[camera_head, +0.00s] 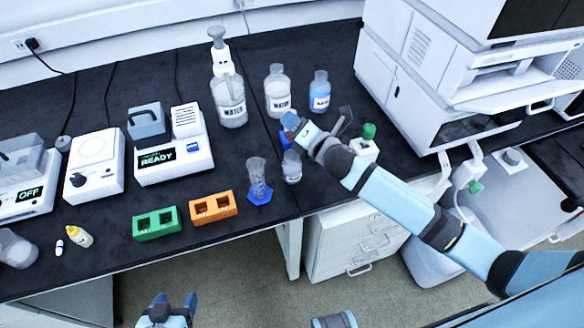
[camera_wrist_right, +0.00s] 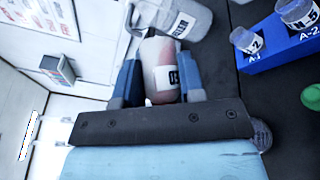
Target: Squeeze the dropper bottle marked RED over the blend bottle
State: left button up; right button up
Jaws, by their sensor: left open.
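In the right wrist view, my right gripper (camera_wrist_right: 160,88) has its two blue fingers on either side of a reddish dropper bottle (camera_wrist_right: 160,58) with a white label, and is shut on it. In the head view this gripper (camera_head: 288,133) is at the back right of the bench, and the bottle is mostly hidden by the hand. A small clear bottle with a pale label (camera_head: 291,167) stands just below and in front of the gripper; its label is too small to read, so I cannot tell if it is the blend bottle. My left gripper (camera_head: 168,312) is open and empty, low in front of the bench.
WATER bottles (camera_head: 278,92) stand behind the right gripper. A blue vial rack (camera_wrist_right: 283,42) shows in the wrist view. A glass cylinder on a blue base (camera_head: 259,183), an orange rack (camera_head: 214,208), a green rack (camera_head: 156,224) and a yellow bottle (camera_head: 80,236) line the front.

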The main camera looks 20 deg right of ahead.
dwell(0.4)
jog(key=shift+p, duration=0.45)
jog(key=c, duration=0.6)
jog(key=shift+o, duration=0.2)
dwell(0.3)
jog(key=o, duration=0.5)
